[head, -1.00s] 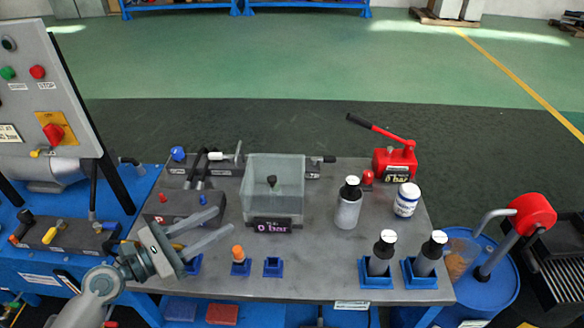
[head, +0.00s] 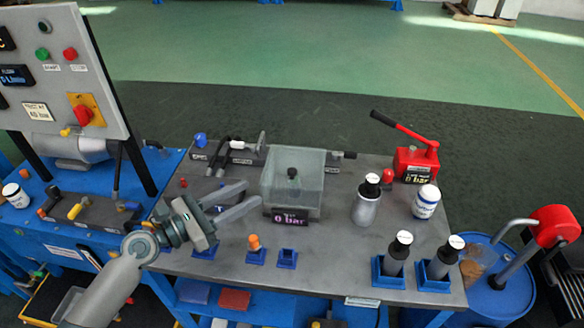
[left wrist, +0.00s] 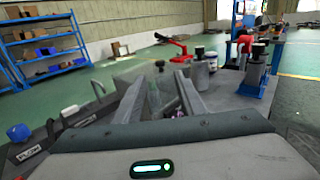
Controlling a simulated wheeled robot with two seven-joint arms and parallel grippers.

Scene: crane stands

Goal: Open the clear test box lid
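The clear test box (head: 292,182) stands on the grey bench top, with a dark knob-like part showing inside or on it and a "0 bar" display at its front. Its top looks covered, but I cannot tell the lid from the walls. My left gripper (head: 240,200) is open and empty, its two long fingers pointing right toward the box's left side, apart from it. In the left wrist view the box (left wrist: 153,92) shows faintly between and beyond the fingers (left wrist: 166,95). My right gripper is not in view.
Bottles (head: 367,200) and a white jar (head: 426,201) stand right of the box. A red hand pump (head: 416,163) is at the back right. Blue holders (head: 287,259) line the front edge. A control panel (head: 62,75) rises at left.

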